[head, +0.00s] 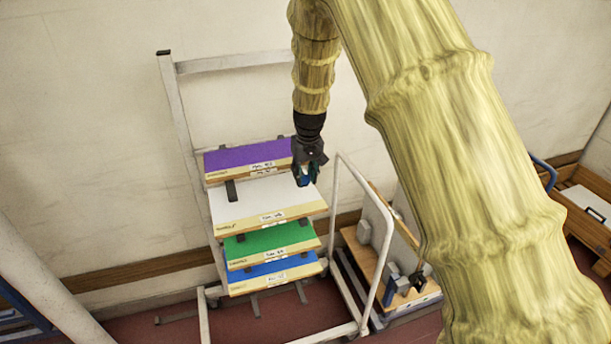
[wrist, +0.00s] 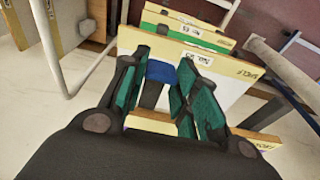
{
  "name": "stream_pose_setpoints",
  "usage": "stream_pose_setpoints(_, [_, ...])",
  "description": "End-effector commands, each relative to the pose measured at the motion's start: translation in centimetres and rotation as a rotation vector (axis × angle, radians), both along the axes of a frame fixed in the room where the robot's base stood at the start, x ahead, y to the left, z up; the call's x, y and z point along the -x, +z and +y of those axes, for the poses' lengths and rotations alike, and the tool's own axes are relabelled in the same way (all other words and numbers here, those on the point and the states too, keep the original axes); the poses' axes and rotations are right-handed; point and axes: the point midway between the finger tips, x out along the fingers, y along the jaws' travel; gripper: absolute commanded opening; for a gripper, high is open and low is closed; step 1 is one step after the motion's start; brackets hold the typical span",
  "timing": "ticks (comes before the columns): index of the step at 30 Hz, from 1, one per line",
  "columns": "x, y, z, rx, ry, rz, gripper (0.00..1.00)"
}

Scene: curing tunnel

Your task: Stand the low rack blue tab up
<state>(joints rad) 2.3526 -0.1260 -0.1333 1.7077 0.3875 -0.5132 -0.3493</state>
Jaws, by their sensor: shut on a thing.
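My gripper (head: 307,172) is at the right part of the white board (head: 262,203) on the rack (head: 177,100). In the wrist view, my gripper (wrist: 166,66) has its green-padded fingers on both sides of a small blue tab (wrist: 161,72) and is shut on it. The tab is joined to a dark grey bar (wrist: 152,93) at the edge of the white board (wrist: 236,86). Whether the tab lies flat or stands up I cannot tell. In the head view my gripper mostly hides it.
A purple board (head: 247,156) lies above the white one; a green board (head: 268,241) and a blue board (head: 272,267) lie below. A white rail frame (head: 363,190) stands at the rack's right. A wooden unit (head: 362,255) stands beyond it.

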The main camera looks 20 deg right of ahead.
Motion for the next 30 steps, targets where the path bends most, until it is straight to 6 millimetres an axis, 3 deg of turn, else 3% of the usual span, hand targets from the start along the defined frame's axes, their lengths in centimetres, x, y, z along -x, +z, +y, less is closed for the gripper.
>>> stream_pose_setpoints(12, [-0.69, 0.0, -0.03, 0.005, 0.0, 0.155, 0.06])
stream_pose_setpoints(30, [-0.76, -0.05, -0.02, 0.006, 0.0, 0.185, 0.06])
